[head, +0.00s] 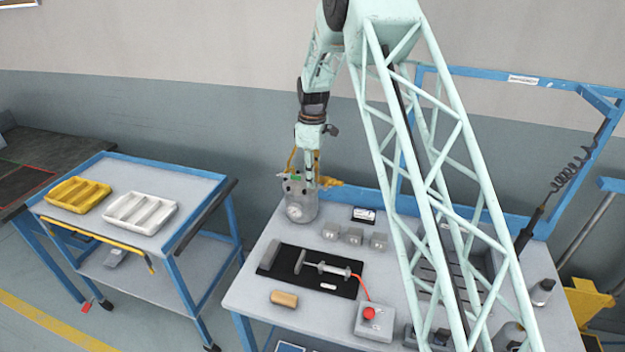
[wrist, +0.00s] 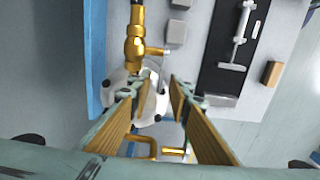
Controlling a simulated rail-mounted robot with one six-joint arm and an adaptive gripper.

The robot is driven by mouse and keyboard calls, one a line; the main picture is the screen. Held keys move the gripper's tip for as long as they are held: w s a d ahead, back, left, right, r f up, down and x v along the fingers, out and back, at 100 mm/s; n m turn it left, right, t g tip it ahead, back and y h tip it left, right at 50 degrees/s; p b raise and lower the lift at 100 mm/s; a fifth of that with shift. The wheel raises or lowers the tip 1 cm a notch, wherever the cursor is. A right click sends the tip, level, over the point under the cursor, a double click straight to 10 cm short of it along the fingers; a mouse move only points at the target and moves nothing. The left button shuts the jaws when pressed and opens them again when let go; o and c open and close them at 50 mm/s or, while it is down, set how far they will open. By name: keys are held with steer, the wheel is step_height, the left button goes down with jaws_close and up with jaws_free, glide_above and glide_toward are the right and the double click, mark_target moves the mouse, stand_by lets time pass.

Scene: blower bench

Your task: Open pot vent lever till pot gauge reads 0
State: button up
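The grey metal pot (head: 301,207) stands at the back left corner of the bench. A round pale gauge (head: 295,211) is on its front; its reading is too small to tell. A brass valve fitting (head: 330,182) sticks out to the right at the pot's top; it also shows in the wrist view (wrist: 136,50). My gripper (head: 311,180) points down over the pot's top. In the wrist view my gripper (wrist: 157,85) is open, its fingers apart above the pale lid. A bent brass piece (wrist: 152,146) shows between the finger bases. I cannot tell which brass part is the vent lever.
On the bench (head: 246,292), grey blocks (head: 354,236), a black mat (head: 272,276) with a syringe-like tool, a wooden block (head: 284,299) and a red-button box (head: 373,321) lie in front and right. A cart (head: 95,230) with yellow and white trays stands left.

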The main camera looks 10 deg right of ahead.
steer(key=shift+f, duration=0.15)
steer(key=shift+c, duration=0.6)
jaws_close()
steer(key=shift+a, duration=0.1)
steer(key=shift+a+f+g+h+p, duration=0.2)
steer(key=shift+f+g+h+p, duration=0.1)
steer(key=shift+h+p, duration=0.15)
steer(key=shift+w+a+f+g+h+p, duration=0.15)
steer(key=shift+f+g+h+p, duration=0.25)
steer(key=shift+h, duration=0.55)
